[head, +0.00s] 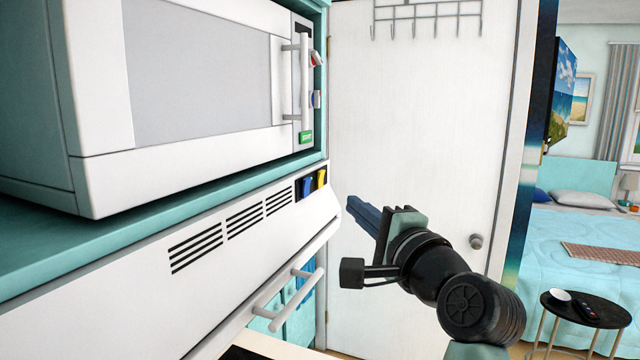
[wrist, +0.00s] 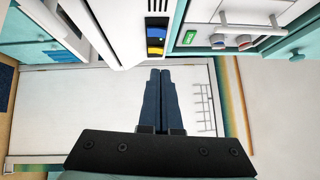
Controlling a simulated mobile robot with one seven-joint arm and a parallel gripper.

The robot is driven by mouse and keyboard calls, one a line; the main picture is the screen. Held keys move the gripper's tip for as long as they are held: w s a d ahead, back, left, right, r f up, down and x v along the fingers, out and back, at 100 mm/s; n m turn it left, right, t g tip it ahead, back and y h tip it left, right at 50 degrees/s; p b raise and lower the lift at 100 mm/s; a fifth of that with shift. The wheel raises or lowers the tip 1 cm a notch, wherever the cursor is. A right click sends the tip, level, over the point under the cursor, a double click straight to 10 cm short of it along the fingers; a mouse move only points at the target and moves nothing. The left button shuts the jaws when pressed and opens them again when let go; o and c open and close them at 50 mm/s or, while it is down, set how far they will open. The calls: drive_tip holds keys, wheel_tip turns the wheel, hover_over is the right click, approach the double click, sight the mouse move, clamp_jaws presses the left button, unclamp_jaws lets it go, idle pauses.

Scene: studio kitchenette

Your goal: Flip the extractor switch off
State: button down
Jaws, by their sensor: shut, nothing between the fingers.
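The white extractor hood (head: 150,285) has dark slots along its front face. Two rocker switches sit in a dark panel at its right end: a blue switch (head: 303,187) and a yellow switch (head: 321,178). In the wrist view the blue switch (wrist: 157,31) and the yellow switch (wrist: 156,47) lie just beyond the fingertips. I cannot tell which switch is the extractor's, or which way either is set. My gripper (head: 352,204) is shut and empty, to the right of the hood's end. Its fingers (wrist: 160,74) point toward the switch panel, apart from it.
A white microwave (head: 95,125) stands on the teal shelf (head: 40,245) above the hood. A white bar handle (head: 295,290) juts out below the hood. A white door (head: 420,130) with a hook rack (head: 428,14) is behind my gripper.

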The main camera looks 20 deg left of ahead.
sight(311, 182)
drive_tip(key=shift+w+a+r+p, duration=0.15)
drive_tip(key=shift+w+a+p, duration=0.55)
drive_tip(key=shift+a, duration=0.6)
drive_tip(key=shift+w+a+r+p, duration=0.2)
drive_tip(key=shift+w+a+p, duration=0.45)
drive_tip(key=shift+a, duration=0.65)
drive_tip(key=shift+w+a+r+p, duration=0.15)
drive_tip(key=shift+w+a+p, duration=0.3)
drive_tip(key=shift+w+a, duration=0.65)
drive_tip(key=shift+s+a, duration=0.2)
drive_tip(key=shift+s, duration=0.05)
